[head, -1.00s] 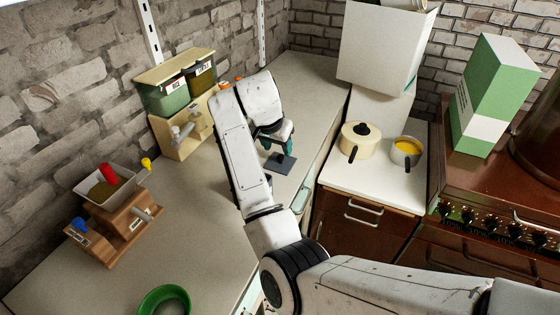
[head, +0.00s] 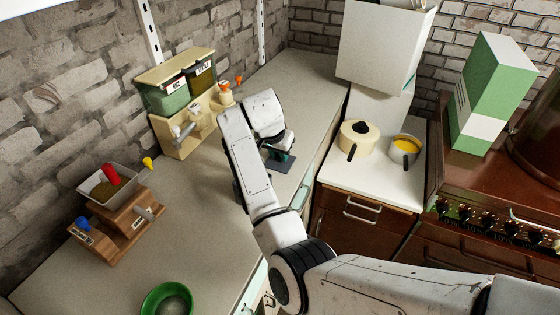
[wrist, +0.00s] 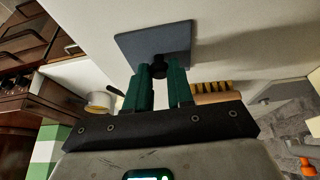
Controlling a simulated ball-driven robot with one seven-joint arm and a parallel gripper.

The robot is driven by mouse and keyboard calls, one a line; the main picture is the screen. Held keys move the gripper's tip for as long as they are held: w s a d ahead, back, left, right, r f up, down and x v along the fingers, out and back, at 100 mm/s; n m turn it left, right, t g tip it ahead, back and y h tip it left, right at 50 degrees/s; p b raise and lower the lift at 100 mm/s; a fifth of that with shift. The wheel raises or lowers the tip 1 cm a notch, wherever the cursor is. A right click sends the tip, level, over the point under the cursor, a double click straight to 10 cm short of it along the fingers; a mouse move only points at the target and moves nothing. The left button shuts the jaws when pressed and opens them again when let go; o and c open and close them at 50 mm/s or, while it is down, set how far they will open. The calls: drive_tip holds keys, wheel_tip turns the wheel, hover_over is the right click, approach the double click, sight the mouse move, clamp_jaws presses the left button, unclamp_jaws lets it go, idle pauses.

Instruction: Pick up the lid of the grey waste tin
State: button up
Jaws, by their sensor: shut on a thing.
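The lid is a dark blue-grey square plate (head: 281,164) with a black knob, at the counter's right side in the head view. In the wrist view the lid (wrist: 160,40) lies just beyond my fingertips. My gripper (wrist: 160,72) has its two green fingers shut on the black knob. In the head view my gripper (head: 274,153) is partly hidden by my wrist. The lid looks flat and close to the counter top. I cannot tell whether it touches anything below, and I cannot make out the waste tin.
Wooden dispensers with green bins (head: 168,97) stand along the brick wall. A wooden grinder (head: 112,230) and a green bowl (head: 167,300) are nearer. A cream pot (head: 358,138) and a saucepan (head: 404,150) stand on the right-hand unit.

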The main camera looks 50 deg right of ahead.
clamp_jaws()
drive_tip(key=shift+r, duration=0.1)
